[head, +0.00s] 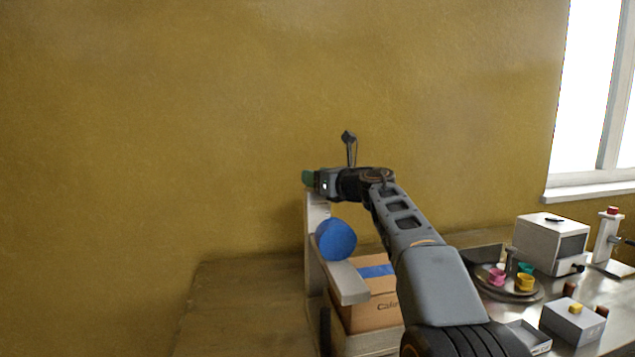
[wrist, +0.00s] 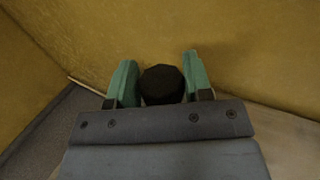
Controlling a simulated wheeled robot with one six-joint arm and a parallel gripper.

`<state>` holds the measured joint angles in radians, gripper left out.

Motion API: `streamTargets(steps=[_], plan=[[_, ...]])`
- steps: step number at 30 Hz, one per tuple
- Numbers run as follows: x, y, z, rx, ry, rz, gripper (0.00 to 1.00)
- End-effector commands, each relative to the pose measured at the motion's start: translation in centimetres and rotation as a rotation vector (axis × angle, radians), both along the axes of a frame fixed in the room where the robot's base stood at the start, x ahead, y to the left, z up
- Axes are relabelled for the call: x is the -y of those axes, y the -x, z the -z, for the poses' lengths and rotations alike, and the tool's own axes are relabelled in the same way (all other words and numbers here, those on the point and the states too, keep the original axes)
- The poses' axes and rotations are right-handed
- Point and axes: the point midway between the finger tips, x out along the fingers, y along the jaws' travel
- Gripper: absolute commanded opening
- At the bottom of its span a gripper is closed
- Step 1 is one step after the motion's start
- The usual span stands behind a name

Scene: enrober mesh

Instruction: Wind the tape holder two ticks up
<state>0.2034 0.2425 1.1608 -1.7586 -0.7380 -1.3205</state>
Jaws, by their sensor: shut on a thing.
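The tape holder is a pale upright post (head: 314,214) with a blue tape roll (head: 336,240) at its side and a pale bar (head: 347,283) below the roll. My gripper (head: 308,178) is at the top of the post, above and left of the roll. In the wrist view its green fingers stand on either side of a dark, many-sided knob (wrist: 162,85), and it is shut on this knob. In the head view my gripper hides the knob. I cannot make out any tick marks.
A cardboard carton (head: 388,313) with a blue tape strip stands under the bar. To the right on the metal table are a white box-shaped machine (head: 540,243), a round tray (head: 512,296) with coloured cups, and a grey box (head: 572,322). The wall is close behind.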

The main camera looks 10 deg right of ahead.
Motion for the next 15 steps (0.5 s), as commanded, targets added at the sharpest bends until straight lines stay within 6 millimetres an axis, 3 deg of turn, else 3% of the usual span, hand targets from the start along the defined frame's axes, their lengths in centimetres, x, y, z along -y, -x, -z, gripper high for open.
streamTargets(steps=[15], plan=[[-0.02, -0.13, -0.33, -0.001, -0.002, -0.361, 0.22]])
